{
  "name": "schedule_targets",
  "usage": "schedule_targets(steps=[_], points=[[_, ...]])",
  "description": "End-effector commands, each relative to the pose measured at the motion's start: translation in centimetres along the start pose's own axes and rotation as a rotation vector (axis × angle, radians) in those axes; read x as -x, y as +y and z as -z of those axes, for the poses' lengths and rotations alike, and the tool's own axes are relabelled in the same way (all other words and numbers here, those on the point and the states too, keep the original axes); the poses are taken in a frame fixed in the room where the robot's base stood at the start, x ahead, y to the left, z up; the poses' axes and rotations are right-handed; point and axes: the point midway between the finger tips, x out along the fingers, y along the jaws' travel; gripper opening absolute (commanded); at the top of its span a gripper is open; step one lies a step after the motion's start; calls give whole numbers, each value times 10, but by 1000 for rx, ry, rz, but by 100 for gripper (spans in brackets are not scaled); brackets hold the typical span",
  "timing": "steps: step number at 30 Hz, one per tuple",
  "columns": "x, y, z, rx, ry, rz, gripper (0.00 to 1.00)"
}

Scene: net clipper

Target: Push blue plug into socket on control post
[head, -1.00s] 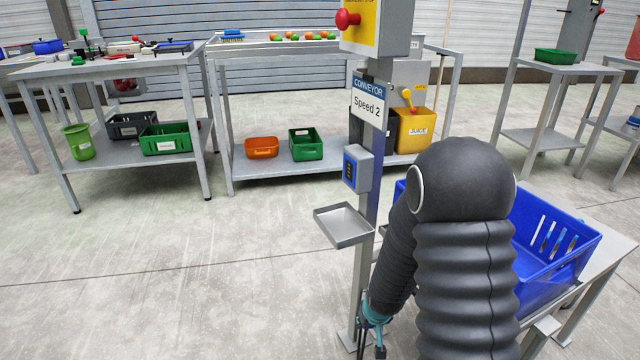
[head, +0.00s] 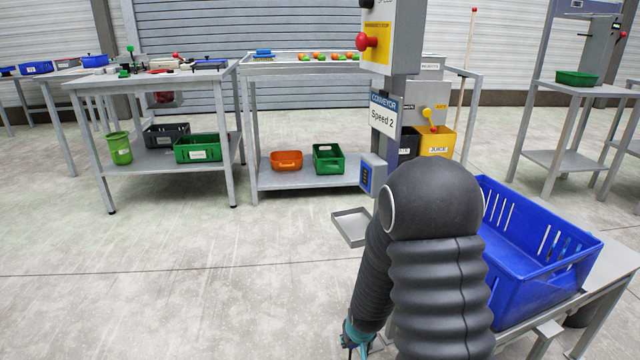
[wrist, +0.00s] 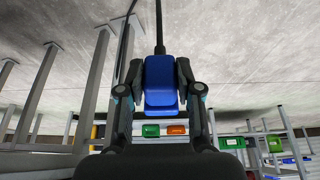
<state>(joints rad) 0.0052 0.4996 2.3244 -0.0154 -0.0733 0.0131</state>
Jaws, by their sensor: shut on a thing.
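The control post (head: 389,150) stands right of centre in the head view, with a "Speed 2" sign. A blue-faced box (head: 371,175) is on the post below the sign; I cannot make out its socket opening. My gripper (head: 355,338) hangs low at the bottom of the head view, partly hidden by my arm. In the wrist view my gripper (wrist: 162,75) is shut on the blue plug (wrist: 160,88), one finger on each side. A dark cable runs from the plug to the top of that view. The plug is apart from the post.
A small grey tray (head: 352,227) juts from the post below the box. A blue crate (head: 545,265) sits on a table at the right. Shelved tables with bins, such as the orange bin (head: 286,160), stand behind. The floor at left is clear.

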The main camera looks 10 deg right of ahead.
Motion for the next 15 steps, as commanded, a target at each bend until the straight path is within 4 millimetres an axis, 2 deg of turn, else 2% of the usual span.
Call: schedule_targets(steps=[5,14,15], points=[[3,-10,17,17,-3,7,0],[5,-14,23,23,-7,9,0],[6,-17,28,25,-6,11,0]])
